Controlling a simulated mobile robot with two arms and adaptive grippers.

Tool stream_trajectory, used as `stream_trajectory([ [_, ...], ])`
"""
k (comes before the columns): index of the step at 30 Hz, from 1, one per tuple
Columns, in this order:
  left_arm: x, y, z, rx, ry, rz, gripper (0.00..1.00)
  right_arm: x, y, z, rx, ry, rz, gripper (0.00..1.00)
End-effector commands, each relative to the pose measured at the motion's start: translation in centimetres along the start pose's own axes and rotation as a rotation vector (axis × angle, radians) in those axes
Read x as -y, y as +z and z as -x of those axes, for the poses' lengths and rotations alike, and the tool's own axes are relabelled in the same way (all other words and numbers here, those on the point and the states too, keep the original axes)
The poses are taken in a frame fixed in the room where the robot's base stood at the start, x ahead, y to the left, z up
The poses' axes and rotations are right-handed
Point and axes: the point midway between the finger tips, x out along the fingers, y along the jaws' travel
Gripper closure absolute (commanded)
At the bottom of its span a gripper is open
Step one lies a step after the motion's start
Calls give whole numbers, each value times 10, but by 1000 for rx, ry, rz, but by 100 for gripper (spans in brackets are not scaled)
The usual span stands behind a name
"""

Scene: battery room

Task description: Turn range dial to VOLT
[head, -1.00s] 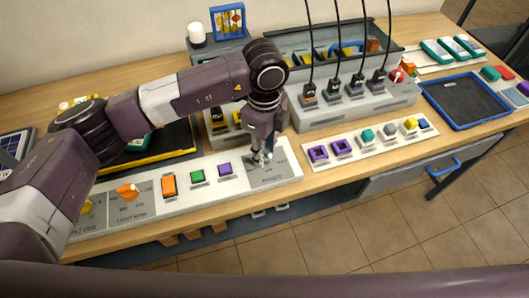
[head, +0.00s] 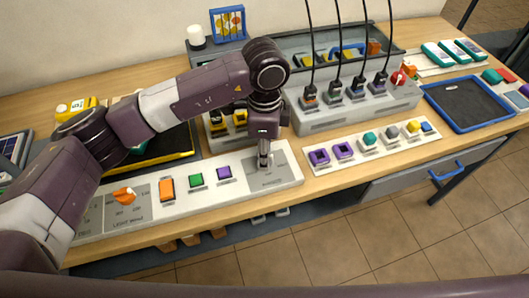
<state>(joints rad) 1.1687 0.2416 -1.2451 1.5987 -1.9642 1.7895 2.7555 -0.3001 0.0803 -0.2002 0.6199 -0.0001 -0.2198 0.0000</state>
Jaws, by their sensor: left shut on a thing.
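A long white control panel (head: 221,205) lies along the front of the wooden bench. My left gripper (head: 264,163) points down at a grey plate (head: 270,182) at the panel's right end. It is shut on a small part there, apparently the range dial, which the fingers hide. The plate's lettering is too small to read. Further left, an orange knob (head: 124,195) sits on another grey lettered plate. Between the two plates are an orange rocker (head: 167,188), a green button (head: 196,179) and a purple button (head: 224,172). My right gripper is not in view.
A grey box (head: 355,112) with several black-cabled plugs stands behind. A white strip (head: 375,146) with purple sockets and coloured knobs lies to the right. A blue-rimmed tray (head: 425,90) is further right. My left arm crosses above the panel's left part.

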Motion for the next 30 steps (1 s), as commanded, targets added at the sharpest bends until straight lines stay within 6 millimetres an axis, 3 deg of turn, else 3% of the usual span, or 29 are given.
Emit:
stream_trajectory([
  [8, 1, 0, 1, -2, -3, 3, 95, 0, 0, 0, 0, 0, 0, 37],
  [9, 1, 0, 1, -3, -3, 3, 70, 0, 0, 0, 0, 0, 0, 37],
  [14, 1, 0, 1, -2, -2, 2, 53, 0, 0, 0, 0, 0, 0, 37],
  [23, 0, 0, 2, -1, -1, 1, 53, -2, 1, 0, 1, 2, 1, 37],
  [30, 2, 0, 36, -2, -5, 1, 53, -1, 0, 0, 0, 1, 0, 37],
])
